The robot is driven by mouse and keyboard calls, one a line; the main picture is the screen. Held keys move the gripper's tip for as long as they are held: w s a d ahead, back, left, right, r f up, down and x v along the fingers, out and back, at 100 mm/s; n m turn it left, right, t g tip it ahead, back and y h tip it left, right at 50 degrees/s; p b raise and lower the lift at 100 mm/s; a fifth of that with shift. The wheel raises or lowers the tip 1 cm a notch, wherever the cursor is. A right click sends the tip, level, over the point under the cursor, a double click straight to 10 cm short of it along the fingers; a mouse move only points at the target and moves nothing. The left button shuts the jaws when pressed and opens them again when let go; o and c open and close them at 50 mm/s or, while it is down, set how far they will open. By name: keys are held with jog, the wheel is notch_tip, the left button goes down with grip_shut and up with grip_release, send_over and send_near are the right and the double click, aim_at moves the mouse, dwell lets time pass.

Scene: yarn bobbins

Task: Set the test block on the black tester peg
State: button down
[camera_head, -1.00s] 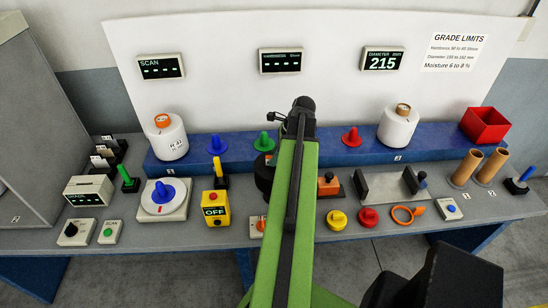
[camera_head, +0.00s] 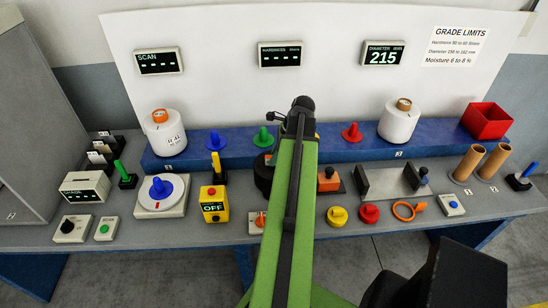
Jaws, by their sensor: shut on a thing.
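My green arm (camera_head: 287,215) reaches up the middle of the view to a dark joint (camera_head: 302,106). My gripper is hidden behind it, so its jaws and anything in them do not show. A black rounded part (camera_head: 263,174) shows just left of the arm on the bench. An orange block with a dark knob (camera_head: 329,180) stands just right of the arm on a dark base. I cannot tell which part is the black tester peg, and no test block can be clearly made out. The hardness display (camera_head: 280,55) above shows only dashes.
The blue shelf (camera_head: 350,151) carries white bobbins (camera_head: 166,137) (camera_head: 399,124) and coloured cones. A yellow OFF box (camera_head: 214,204) stands left of the arm. A red bin (camera_head: 486,121) stands far right.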

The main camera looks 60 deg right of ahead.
jog(key=shift+f+b, duration=3.4)
jog(key=shift+f, duration=0.4)
jog(key=c, duration=1.2)
grip_release()
jog(key=shift+c, duration=0.2)
jog(key=shift+r, duration=0.1)
jog(key=p+v, duration=1.5)
jog(key=v, duration=0.2)
jog(key=shift+r+p, duration=0.2)
jog(key=shift+p, duration=0.15)
